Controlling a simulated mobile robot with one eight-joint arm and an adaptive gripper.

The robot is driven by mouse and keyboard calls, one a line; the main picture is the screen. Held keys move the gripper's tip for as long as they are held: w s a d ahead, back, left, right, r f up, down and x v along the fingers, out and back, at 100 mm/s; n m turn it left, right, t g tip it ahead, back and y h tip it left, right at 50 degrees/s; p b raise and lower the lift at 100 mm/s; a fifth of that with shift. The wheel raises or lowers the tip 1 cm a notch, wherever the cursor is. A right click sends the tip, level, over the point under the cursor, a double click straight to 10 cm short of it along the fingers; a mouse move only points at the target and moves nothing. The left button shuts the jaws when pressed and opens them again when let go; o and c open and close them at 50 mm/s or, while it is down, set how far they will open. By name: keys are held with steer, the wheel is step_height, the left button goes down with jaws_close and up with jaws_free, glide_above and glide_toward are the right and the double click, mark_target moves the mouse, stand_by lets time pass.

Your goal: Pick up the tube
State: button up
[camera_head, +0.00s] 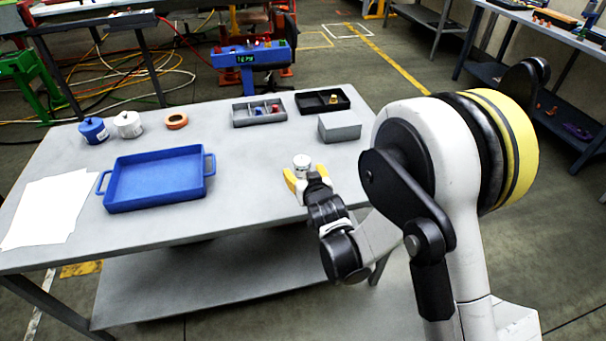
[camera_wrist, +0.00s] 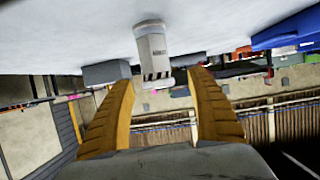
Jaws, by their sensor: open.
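The tube (camera_head: 302,162) is a small white and grey cylinder standing on the grey table, toward its right side. In the wrist view the tube (camera_wrist: 153,52) appears upside down, with a dark striped band and a small dark label. My gripper (camera_head: 306,181) is at the table's front right, with its yellow fingers open on either side of the tube's near side. In the wrist view the two yellow fingers (camera_wrist: 160,84) are apart, with the tube between and ahead of their tips. No contact between fingers and tube is visible.
A blue tray (camera_head: 158,206) with handles sits left on the table. Grey box (camera_head: 339,126), black bin (camera_head: 322,101) and divided bin (camera_head: 259,111) stand behind the tube. Blue pot (camera_head: 93,131), white pot (camera_head: 128,125), orange ring (camera_head: 176,120) and paper (camera_head: 46,212) are farther left. Table between tray and tube is clear.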

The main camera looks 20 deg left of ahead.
mark_target(304, 169)
steer(key=x, duration=0.1)
steer(key=b+x, duration=0.1)
steer(key=x, duration=0.1)
steer(key=b+x, duration=0.1)
steer(key=x, duration=0.1)
steer(key=shift+w+d+f, duration=0.1)
steer(key=shift+w+d, duration=0.05)
steer(key=shift+d, duration=0.1)
steer(key=c, duration=1.3)
